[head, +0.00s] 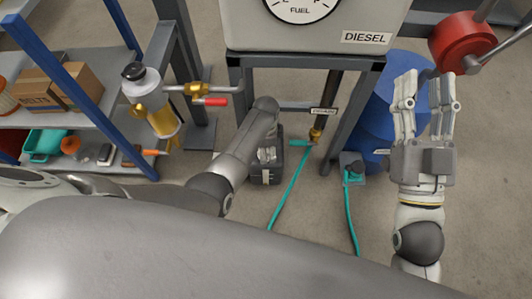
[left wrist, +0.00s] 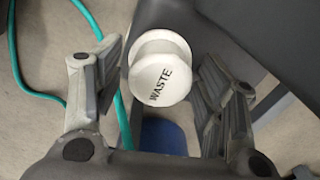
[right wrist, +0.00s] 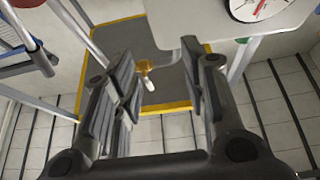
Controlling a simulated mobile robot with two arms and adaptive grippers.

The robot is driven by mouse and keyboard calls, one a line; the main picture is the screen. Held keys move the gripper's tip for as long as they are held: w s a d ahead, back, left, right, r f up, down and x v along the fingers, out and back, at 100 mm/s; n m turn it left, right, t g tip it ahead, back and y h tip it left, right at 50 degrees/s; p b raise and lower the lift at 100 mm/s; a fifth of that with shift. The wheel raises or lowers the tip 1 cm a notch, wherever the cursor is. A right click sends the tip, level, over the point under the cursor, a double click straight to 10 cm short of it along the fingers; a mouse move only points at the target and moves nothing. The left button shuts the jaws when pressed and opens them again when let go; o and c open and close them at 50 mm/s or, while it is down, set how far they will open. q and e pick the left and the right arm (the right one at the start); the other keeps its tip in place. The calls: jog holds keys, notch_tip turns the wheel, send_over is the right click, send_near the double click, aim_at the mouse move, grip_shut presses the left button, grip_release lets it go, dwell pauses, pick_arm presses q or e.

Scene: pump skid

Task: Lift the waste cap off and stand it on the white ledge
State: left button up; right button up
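The waste cap (left wrist: 160,84) is a white round cap with a knob, marked WASTE, in the left wrist view. My left gripper (left wrist: 160,58) is open, with a finger on each side of the cap. Gaps show between the cap and both fingers. In the head view my left arm hides most of that gripper, and I cannot make out the cap there. My right gripper (head: 423,88) is open and empty, raised at the right of the head view. I cannot clearly pick out the white ledge in any view.
A diesel tank (head: 300,35) stands on a grey frame at the centre. A blue drum (head: 385,105) is behind my right gripper. A yellow-bottomed filter bowl (head: 160,118) and blue-posted shelves (head: 80,105) are at the left. Teal hoses (head: 290,190) run along the floor.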

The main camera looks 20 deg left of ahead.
pick_arm(q)
jog(key=c, duration=0.9)
jog(key=shift+r, duration=0.1)
